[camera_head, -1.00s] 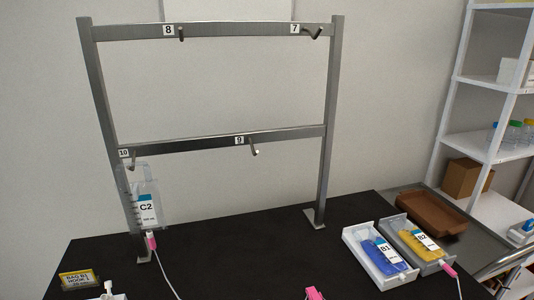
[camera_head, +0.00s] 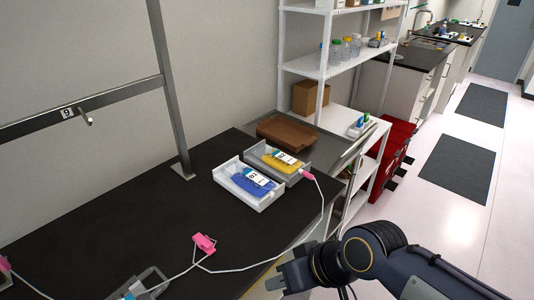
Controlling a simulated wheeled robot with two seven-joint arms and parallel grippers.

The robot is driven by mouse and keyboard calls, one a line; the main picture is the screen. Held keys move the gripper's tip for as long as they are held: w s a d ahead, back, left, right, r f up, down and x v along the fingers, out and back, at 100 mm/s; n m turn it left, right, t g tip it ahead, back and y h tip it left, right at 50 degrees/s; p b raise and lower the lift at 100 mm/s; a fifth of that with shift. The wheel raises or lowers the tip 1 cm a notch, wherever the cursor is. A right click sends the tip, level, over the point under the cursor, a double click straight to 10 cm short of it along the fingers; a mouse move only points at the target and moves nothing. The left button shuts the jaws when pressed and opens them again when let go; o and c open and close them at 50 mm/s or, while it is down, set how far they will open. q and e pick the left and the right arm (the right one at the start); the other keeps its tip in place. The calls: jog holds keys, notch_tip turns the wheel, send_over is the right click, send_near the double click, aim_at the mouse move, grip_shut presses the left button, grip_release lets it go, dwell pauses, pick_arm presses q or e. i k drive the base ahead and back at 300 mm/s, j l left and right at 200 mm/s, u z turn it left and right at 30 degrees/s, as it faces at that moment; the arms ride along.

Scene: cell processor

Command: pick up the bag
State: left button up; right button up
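A blue bag (camera_head: 249,185) with a white label lies in a white tray (camera_head: 266,204) on the black table. A yellow bag (camera_head: 276,161) lies in a grey tray (camera_head: 296,180) just behind it to the right; a pink-tipped white tube leads from it over the tray's edge. My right gripper (camera_head: 276,281) is at the bottom, by the table's right edge, apart from both bags and in front of them. Its fingers are small and dark, and whether they are parted does not show. My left gripper is out of view.
A pink clamp (camera_head: 204,244) on a white tube lies on the table (camera_head: 120,225). A clear item (camera_head: 148,284) is cut off at the bottom. A metal rack (camera_head: 168,95) with hook 9 stands left. A brown tray (camera_head: 287,132) and white shelves (camera_head: 328,68) are behind.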

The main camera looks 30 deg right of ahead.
aim_at(288, 165)
jog(key=i+l+u, duration=0.25)
jog(key=l, duration=0.85)
jog(key=l+u, duration=0.2)
jog(key=l, duration=0.9)
